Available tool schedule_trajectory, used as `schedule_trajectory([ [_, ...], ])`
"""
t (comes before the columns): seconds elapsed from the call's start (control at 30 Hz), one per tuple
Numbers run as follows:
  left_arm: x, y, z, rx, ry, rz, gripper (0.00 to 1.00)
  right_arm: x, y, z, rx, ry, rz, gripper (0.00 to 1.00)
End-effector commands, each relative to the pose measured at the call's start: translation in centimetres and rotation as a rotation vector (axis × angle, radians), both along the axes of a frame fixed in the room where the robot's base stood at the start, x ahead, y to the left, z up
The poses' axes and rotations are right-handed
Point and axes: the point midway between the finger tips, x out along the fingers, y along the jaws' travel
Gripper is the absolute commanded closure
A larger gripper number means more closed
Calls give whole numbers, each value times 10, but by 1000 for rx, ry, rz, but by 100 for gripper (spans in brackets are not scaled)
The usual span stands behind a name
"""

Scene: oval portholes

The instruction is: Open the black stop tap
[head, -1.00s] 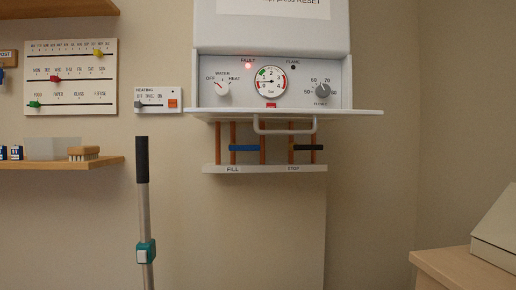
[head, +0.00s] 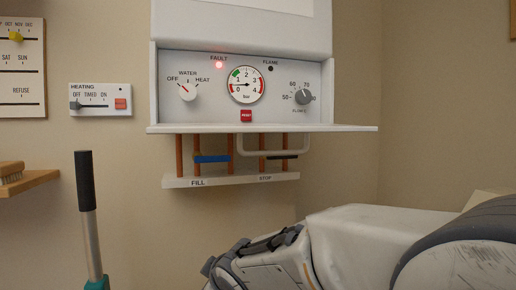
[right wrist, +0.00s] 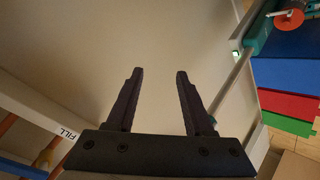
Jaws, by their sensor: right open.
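The black stop tap (head: 283,157) is a short dark lever on a copper pipe below the boiler, above the STOP label. It lies level across the pipe, and the white looped handle partly covers it. My right arm is at the bottom right of the head view, below the tap; its fingers do not show there. In the right wrist view my right gripper (right wrist: 158,72) is open and empty, with the wall behind its fingers. The FILL end of the label strip (right wrist: 40,118) is at the left there. My left gripper is in no view.
The blue fill tap (head: 212,159) is left of the black one. The boiler's white shelf (head: 260,128) juts out above both taps, with the looped handle (head: 308,143) under it. A black-handled pole (head: 86,185) stands at the left.

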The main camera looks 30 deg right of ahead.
Motion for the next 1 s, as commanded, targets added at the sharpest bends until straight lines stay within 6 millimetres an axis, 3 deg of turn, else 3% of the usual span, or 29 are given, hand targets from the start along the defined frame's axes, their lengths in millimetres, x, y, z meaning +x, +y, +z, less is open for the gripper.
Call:
schedule_trajectory([
  [0.03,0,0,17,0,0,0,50,16,-41,41,-73,-94,-21,48],
  [0.1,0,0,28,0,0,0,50,29,-89,87,-198,-214,-23,48],
  [0.2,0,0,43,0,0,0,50,32,-148,146,-392,-342,-4,48],
  [0.3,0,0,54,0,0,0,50,22,-193,191,-571,-417,30,48],
  [0.4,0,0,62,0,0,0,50,8,-223,221,-710,-456,64,48],
  [0.5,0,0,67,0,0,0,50,-4,-240,238,-800,-473,94,48],
  [0.67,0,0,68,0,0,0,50,-8,-249,246,-858,-481,120,48],
  [0.77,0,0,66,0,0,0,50,2,-252,245,-861,-483,125,48],
  [1.0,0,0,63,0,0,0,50,46,-261,244,-858,-483,124,48],
])
